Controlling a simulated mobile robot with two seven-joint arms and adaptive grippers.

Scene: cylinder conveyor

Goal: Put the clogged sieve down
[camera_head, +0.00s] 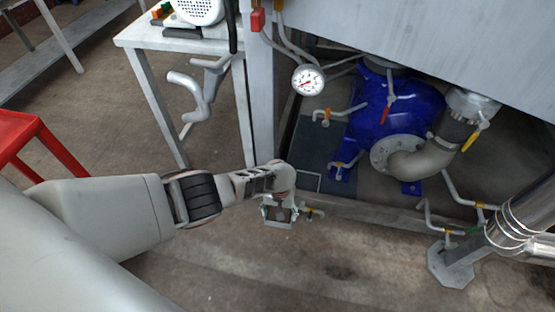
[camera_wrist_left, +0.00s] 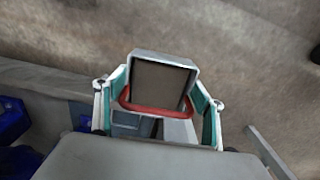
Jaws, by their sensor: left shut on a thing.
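The sieve (camera_wrist_left: 162,58) is a small box-like grey frame with a dull brown face inside it. A red loop (camera_wrist_left: 152,111) lies across its near side in the left wrist view. In the head view the sieve (camera_head: 279,221) is small and hangs at the end of my left arm, over the floor. My left gripper (camera_head: 280,202) is shut on it, with one finger on each side in the left wrist view (camera_wrist_left: 158,105). The sieve is clear of the floor as far as I can tell. My right gripper is not in view.
A blue pump (camera_head: 395,110) with pipes and valves stands behind a low ledge at the right. A pressure gauge (camera_head: 308,80) hangs above. A white table (camera_head: 190,40) stands at the back left, a red stand (camera_head: 20,130) at the far left. The front floor (camera_head: 330,265) is clear.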

